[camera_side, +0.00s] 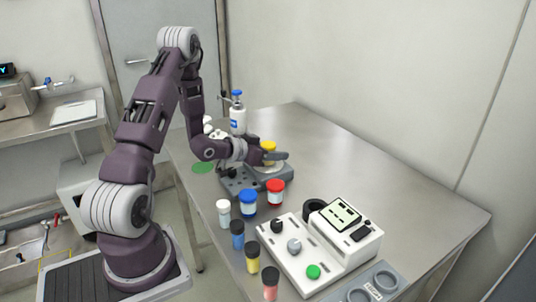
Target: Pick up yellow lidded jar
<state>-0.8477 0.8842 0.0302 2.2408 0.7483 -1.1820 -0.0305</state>
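The yellow lidded jar (268,146) is near the middle of the side view, at a grey device with a round plate (262,181) on the metal table. Its yellow lid shows above my gripper (280,157), and its lower part is mostly hidden by the gripper. My gripper is low over the device, with its fingers pointing right at the jar. The fingers overlap the jar in this view. I cannot tell whether they are closed on it or only beside it.
A blue-lidded jar (248,204), a red-lidded jar (275,193) and a small white jar (223,212) stand in front. A blue-capped bottle (238,116) stands behind. The table's right side is clear.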

